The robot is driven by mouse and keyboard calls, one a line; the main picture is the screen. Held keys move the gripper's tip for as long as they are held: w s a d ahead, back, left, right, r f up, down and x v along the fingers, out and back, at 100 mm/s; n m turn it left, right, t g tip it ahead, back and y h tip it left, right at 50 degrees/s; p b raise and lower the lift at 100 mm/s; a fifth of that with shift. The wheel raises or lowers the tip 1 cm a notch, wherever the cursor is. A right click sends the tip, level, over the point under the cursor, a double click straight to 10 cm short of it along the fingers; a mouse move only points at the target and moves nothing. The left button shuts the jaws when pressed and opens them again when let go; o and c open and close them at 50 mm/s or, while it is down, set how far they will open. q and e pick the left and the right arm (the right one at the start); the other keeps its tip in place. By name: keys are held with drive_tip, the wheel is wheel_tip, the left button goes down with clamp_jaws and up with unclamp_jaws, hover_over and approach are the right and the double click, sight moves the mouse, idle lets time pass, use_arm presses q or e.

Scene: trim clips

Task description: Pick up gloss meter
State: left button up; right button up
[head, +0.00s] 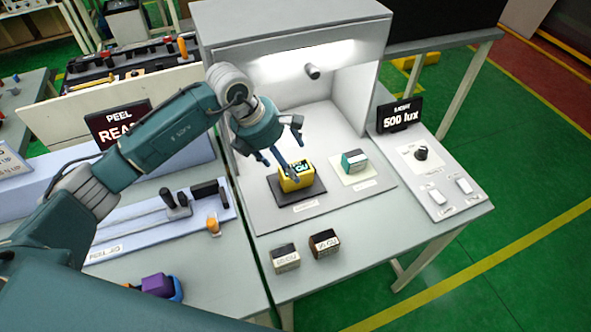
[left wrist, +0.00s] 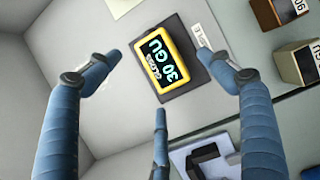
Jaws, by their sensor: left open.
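The gloss meter (head: 297,177) is a yellow block with a dark display, resting on a dark square pad (head: 284,198) inside the lit booth. In the left wrist view the gloss meter (left wrist: 165,60) reads "GLOSS 30 GU". My left gripper (head: 280,146) is open and empty above and slightly left of it, its fingers pointing down. In the left wrist view the spread fingers of my left gripper (left wrist: 155,90) frame the meter without visible contact. My right gripper is not in view.
A teal-and-white block (head: 354,161) sits on a pale pad to the right in the booth (head: 290,25). Two small blocks, one light (head: 285,259) and one brown (head: 324,243), stand on the front table. A 500 lux control panel (head: 432,172) lies right; a peel rig (head: 160,222) lies left.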

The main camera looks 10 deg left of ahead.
sight(292, 165)
use_arm(q)
drive_tip(key=shift+w+d+f, duration=0.1)
drive_tip(key=shift+d+f, duration=0.05)
drive_tip(key=shift+f, duration=0.2)
drive_tip(key=p+x, duration=0.2)
drive_tip(key=shift+w+d+f+p, duration=0.15)
drive_tip(key=shift+w+f+p, duration=0.15)
drive_tip(key=shift+p+x, duration=0.3)
drive_tip(key=shift+x, duration=0.85)
drive_tip(key=shift+f, duration=0.25)
drive_tip(key=shift+w, duration=0.1)
drive_tip(key=shift+c, duration=1)
drive_tip(key=c, duration=1.2)
drive_tip(key=shift+r, duration=0.1)
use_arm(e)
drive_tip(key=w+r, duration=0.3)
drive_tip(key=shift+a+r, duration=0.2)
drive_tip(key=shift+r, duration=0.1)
